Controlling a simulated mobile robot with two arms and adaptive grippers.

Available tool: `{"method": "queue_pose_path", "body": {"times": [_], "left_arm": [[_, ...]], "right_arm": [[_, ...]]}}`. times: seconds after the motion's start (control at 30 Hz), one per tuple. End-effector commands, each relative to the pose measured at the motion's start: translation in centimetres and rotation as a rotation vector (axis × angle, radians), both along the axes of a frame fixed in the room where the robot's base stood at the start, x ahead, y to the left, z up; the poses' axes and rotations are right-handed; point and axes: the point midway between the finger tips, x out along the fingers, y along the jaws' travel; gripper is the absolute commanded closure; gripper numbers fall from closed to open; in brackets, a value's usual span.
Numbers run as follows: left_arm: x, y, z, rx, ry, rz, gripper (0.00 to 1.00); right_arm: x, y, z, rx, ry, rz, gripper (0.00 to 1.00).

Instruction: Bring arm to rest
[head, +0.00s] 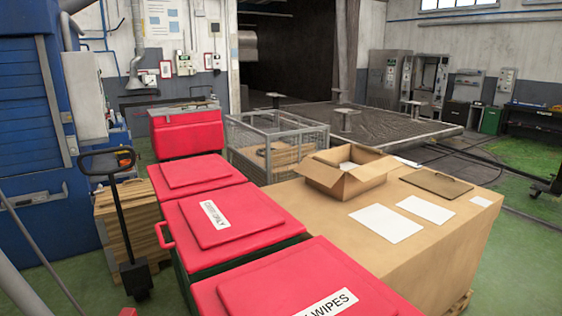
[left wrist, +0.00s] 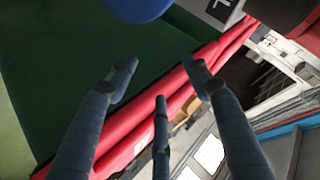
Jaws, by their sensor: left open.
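My left gripper (left wrist: 162,78) shows in the left wrist view with its dark blue-grey fingers spread apart and nothing between them. Behind the fingers, a dark green surface (left wrist: 60,70) and a long red edge (left wrist: 150,135) run diagonally across the picture. I cannot tell how far the fingers are from them. My left gripper does not show in the head view. My right gripper is in neither view.
Red-lidded bins (head: 231,219) stand in a row in the head view. Right of them, a tan block (head: 440,235) bears an open cardboard box (head: 345,180) and white sheets (head: 385,223). A pallet jack handle (head: 118,205) stands left.

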Motion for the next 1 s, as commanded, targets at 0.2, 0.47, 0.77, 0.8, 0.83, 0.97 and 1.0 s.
{"method": "queue_pose_path", "body": {"times": [0.2, 0.47, 0.77, 0.8, 0.83, 0.97, 1.0], "left_arm": [[-9.6, 1.2, -6.8, -0.129, 0.335, 0.137, 0.51], [-18.7, 1.4, -10.3, -0.212, 0.613, 0.244, 0.51], [-18.8, 1.1, -18.1, -0.214, 0.687, 0.261, 0.51], [-18.7, 1.1, -19.4, -0.213, 0.692, 0.261, 0.51], [-18.7, 1.1, -20.5, -0.212, 0.696, 0.260, 0.51], [-18.9, 1.0, -25.7, -0.207, 0.717, 0.259, 0.51], [-19.2, 1.0, -27.6, -0.205, 0.725, 0.259, 0.51]], "right_arm": [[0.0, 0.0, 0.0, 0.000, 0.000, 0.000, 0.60], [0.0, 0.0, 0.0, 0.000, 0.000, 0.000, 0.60], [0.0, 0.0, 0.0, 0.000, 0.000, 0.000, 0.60], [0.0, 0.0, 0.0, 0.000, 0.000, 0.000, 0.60], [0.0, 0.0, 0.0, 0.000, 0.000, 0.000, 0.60], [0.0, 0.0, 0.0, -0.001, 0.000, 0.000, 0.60], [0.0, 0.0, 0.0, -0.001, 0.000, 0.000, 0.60]]}}
